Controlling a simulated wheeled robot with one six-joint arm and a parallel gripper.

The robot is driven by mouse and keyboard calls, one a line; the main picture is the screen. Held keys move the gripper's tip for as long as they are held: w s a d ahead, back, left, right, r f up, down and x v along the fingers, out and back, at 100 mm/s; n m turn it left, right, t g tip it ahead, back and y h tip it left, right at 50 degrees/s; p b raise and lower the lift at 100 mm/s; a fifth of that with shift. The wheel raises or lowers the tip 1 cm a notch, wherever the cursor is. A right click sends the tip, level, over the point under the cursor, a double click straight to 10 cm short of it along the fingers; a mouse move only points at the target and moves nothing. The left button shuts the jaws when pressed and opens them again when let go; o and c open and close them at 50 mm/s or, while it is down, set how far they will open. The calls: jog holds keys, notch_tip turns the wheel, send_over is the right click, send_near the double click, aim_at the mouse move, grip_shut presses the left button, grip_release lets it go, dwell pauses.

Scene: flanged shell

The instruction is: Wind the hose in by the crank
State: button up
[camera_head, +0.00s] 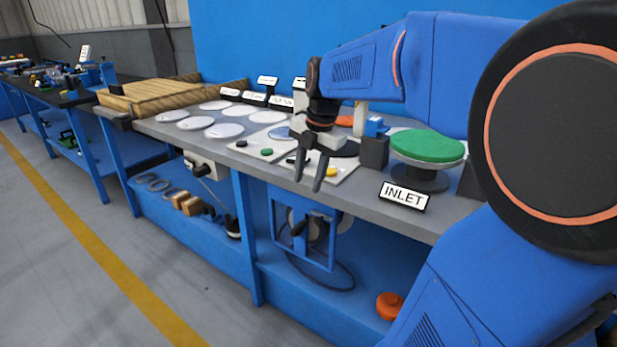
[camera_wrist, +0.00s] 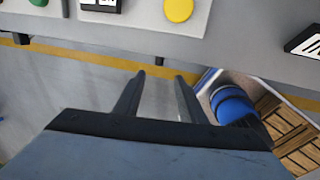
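A blue reel frame (camera_head: 305,262) with a pale grey drum (camera_head: 314,228) hangs under the bench. A dark handle (camera_head: 298,229), which looks like the crank, sticks out at its front. A dark hose (camera_head: 330,285) lies in a loop on the lower shelf below the frame. How much hose is on the drum cannot be told. My gripper (camera_head: 309,180) points down at the bench's front edge, above the reel and apart from it. Its fingers are open and empty. The wrist view shows the spread fingers (camera_wrist: 157,85) over the floor; reel, crank and hose are not visible there.
The bench top carries a panel with a yellow button (camera_head: 331,171), pale discs (camera_head: 225,130), a green round pad (camera_head: 427,146) and an INLET sign (camera_head: 404,196). An orange round part (camera_head: 389,305) lies on the lower shelf. The floor (camera_head: 70,270) before the bench is clear.

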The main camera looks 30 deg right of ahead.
aim_at(295, 232)
jog(key=c, duration=0.5)
jog(key=shift+w+f, duration=0.1)
jog(key=shift+w, duration=0.2)
grip_shut()
jog(key=w+a+f+g, duration=0.1)
jog(key=w, duration=0.3)
jog(key=w+a+f+g+h, duration=0.1)
jog(key=w+a+f+g, duration=0.1)
jog(key=w, duration=0.2)
jog(key=w+a+f+g+h, duration=0.1)
jog(key=w+a+f+g, duration=0.1)
jog(key=w, duration=0.2)
jog(key=shift+w+a+f, duration=0.15)
jog(key=shift+w+f, duration=0.05)
jog(key=shift+w, duration=0.05)
jog(key=s+d+f, duration=0.2)
jog(key=s+f, duration=0.4)
jog(key=f, duration=0.4)
jog(key=shift+s+d+f, duration=0.15)
jog(key=shift+d+f, duration=0.05)
jog(key=shift+d, duration=0.05)
